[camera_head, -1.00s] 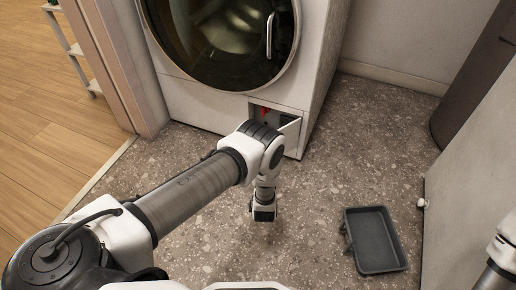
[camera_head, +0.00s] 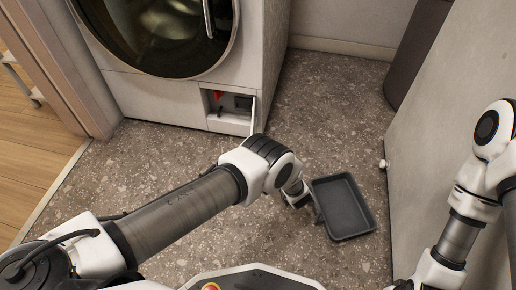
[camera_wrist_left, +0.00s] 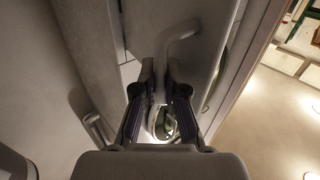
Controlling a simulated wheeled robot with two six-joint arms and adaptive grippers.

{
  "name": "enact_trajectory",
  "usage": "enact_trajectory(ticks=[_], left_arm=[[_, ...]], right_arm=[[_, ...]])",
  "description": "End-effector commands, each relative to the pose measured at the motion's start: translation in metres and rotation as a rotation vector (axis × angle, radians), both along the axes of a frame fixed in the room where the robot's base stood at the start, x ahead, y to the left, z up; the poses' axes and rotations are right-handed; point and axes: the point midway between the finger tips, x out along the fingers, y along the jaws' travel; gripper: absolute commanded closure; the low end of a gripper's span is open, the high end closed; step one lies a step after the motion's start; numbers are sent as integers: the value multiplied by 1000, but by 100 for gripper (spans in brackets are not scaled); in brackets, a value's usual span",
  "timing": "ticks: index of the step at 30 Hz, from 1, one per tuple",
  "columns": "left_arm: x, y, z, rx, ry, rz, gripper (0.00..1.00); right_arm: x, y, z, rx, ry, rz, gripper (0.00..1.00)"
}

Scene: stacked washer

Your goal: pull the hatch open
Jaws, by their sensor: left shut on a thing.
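The hatch (camera_head: 253,116) is a small white flap at the lower right of the white washer (camera_head: 155,100). It stands swung out, seen almost edge-on, hinged at the right side of its opening. A red part (camera_head: 218,95) shows in the dark recess. The contact itself is unclear. My right gripper is out of view.
A dark grey tray (camera_head: 343,208) lies on the speckled floor right beside my left wrist. A white door panel (camera_head: 425,150) with a knob stands to the right, near my right arm. A dark bin-like cylinder (camera_head: 415,55) stands behind it. Floor in front of the washer is open.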

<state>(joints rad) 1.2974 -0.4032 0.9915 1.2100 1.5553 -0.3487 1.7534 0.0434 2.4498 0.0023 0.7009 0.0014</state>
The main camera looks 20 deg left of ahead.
Motion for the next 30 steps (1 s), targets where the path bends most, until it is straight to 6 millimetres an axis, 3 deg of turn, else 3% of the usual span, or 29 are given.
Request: enact_trajectory(ticks=[15,16,18,30], left_arm=[[3,-1,1,-2,-4,22,100],[3,-1,1,-2,-4,22,79],[3,-1,1,-2,-4,22,63],[2,-2,1,0,-1,21,63]], right_arm=[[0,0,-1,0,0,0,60],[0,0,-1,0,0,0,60],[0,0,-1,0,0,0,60],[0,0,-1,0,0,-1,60]])
